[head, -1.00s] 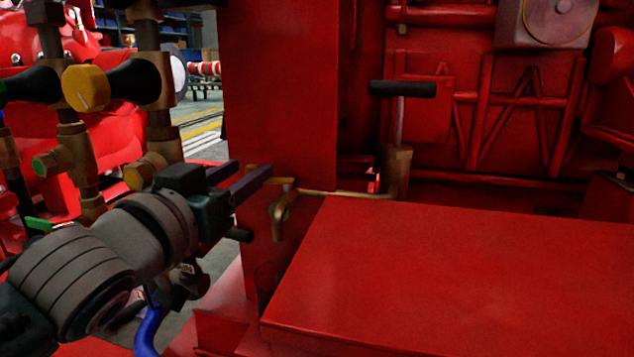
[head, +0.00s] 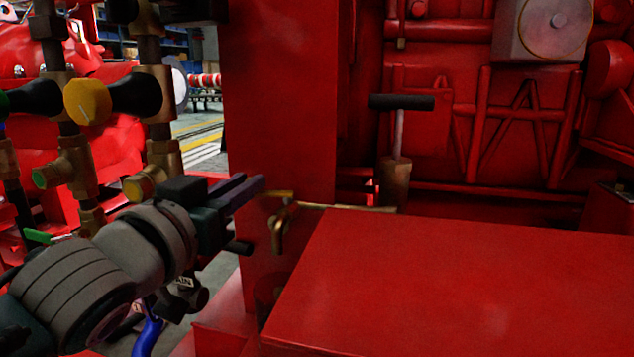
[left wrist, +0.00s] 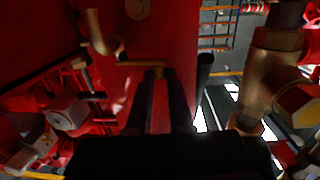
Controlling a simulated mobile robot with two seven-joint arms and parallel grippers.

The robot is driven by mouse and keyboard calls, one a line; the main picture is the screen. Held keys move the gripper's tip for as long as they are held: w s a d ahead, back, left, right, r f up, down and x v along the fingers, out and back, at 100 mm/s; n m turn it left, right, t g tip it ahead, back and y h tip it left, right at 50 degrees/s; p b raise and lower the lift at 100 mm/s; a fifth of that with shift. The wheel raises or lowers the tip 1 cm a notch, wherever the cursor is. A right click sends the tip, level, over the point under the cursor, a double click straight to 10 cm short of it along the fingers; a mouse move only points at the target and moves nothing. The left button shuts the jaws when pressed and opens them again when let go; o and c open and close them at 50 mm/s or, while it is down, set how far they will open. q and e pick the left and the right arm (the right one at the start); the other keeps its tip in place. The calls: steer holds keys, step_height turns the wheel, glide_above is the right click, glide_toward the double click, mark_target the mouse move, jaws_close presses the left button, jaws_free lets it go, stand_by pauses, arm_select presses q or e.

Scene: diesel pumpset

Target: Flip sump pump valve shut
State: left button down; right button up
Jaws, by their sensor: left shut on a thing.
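The sump pump has a brass barrel (head: 396,184) with a black T-handle (head: 401,102) and a thin brass pipe running left to a downturned spout (head: 278,235). Its valve lever (head: 284,194) is a short brass-yellow bar above the spout, lying about level. In the left wrist view, the lever (left wrist: 146,64) crosses at the fingertips and the spout (left wrist: 100,35) is up and left. My left gripper (head: 256,183) comes from the left and is shut on the lever's left end. The exact grip is partly hidden. My right gripper is not in view.
Brass valves with a yellow knob (head: 88,102) and black handles stand on vertical pipes at the left, close to my left arm. A tall red panel (head: 278,95) is behind the lever. A flat red cover (head: 460,280) fills the lower right.

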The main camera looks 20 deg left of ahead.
arm_select(q)
steer(key=shift+w+a+r+m+h+p, duration=0.15)
steer(key=shift+m+h+p, duration=0.15)
steer(key=shift+h+p, duration=0.25)
steer(key=shift+w+a+r+m+h+p, duration=0.1)
steer(key=shift+m+h+p, duration=0.2)
steer(key=shift+h+p, duration=0.2)
steer(key=shift+w+f+m+g+h+p, duration=0.2)
steer(key=shift+w+m+g+h+p, duration=0.1)
steer(key=shift+m+h, duration=0.45)
steer(key=c, duration=0.8)
jaws_free()
